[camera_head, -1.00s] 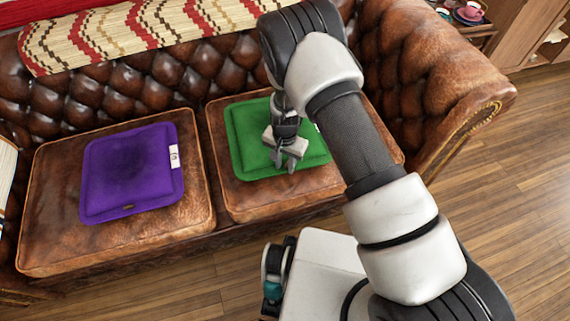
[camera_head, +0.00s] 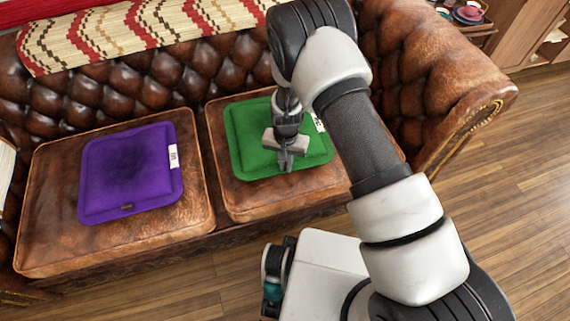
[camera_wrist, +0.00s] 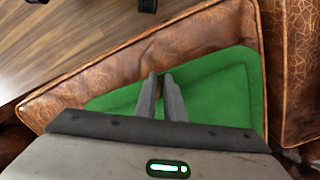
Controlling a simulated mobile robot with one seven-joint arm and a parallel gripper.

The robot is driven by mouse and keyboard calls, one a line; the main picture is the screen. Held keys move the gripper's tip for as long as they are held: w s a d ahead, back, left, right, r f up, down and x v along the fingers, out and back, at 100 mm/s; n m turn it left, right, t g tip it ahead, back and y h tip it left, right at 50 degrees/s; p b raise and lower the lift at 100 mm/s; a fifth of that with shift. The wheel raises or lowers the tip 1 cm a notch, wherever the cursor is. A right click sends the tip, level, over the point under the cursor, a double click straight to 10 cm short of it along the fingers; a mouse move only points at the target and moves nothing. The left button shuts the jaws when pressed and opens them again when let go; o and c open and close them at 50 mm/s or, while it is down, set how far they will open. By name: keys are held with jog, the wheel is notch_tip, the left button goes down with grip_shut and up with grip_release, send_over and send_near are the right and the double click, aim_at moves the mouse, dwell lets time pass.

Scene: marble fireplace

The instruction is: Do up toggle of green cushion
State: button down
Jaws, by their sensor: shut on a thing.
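The green cushion (camera_head: 254,146) lies flat on the right seat of the brown leather sofa, with a white label near its right edge. It also shows in the wrist view (camera_wrist: 225,90). My gripper (camera_head: 286,168) is over the front part of the cushion, pointing down. In the wrist view its two fingers (camera_wrist: 161,78) are close together near the cushion's front edge. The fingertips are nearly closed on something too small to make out. The toggle itself is hidden by the fingers, so I cannot tell whether it is done up.
A purple cushion (camera_head: 128,172) with a white label lies on the left seat. A patterned red and cream blanket (camera_head: 130,35) covers the sofa back. The sofa's right arm (camera_head: 440,85) rises beside the green cushion. Wooden floor (camera_head: 510,190) is clear at the right.

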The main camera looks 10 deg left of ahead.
jog(key=n, duration=0.3)
jog(key=n+b, duration=0.1)
jog(key=n, duration=0.1)
jog(key=shift+w+d+n+b, duration=0.1)
jog(key=shift+d+n+b, duration=0.2)
jog(key=shift+d+n, duration=0.1)
jog(key=shift+n, duration=0.3)
jog(key=c, duration=1.8)
grip_release()
jog(key=shift+c, duration=0.2)
notch_tip(320, 180, up, 18)
jog(key=p, duration=0.3)
jog(key=shift+f+p, duration=0.25)
jog(key=shift+p, duration=0.15)
